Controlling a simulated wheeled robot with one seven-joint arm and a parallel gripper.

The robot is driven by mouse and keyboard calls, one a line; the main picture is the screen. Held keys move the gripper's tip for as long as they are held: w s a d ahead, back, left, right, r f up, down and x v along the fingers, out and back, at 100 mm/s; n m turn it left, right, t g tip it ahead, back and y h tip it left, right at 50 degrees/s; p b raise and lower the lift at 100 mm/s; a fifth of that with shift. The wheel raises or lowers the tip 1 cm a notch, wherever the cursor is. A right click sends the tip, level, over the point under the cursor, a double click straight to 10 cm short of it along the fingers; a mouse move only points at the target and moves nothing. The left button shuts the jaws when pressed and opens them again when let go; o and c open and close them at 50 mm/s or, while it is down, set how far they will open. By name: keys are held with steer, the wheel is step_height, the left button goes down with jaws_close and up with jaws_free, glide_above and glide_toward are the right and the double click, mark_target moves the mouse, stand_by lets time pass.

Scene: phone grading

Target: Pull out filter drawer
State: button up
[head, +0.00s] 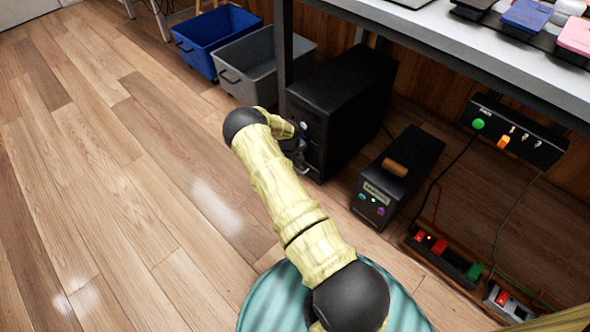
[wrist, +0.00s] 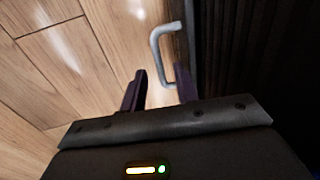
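The filter drawer seems to be part of the tall black unit (head: 345,95) on the floor under the table, whose front faces my arm. A pale grey C-shaped handle (wrist: 157,50) stands out from this dark front in the wrist view. My gripper (wrist: 160,90) is open, with its two dark fingers apart. The handle lies just ahead of the fingertips, its near end by the right finger; I cannot tell whether they touch. In the head view my gripper (head: 297,152) is at the unit's front, partly hidden by my arm, and the handle is not clear.
A smaller black box (head: 410,165) with a brown handle stands to the right. Blue (head: 205,45) and grey (head: 265,60) bins stand behind left. A table leg (head: 283,45) is close to the unit. Power strips and cables lie at lower right. The wooden floor at left is clear.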

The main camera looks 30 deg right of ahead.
steer(key=shift+d+f, duration=0.1)
steer(key=shift+f, duration=0.5)
jaws_close()
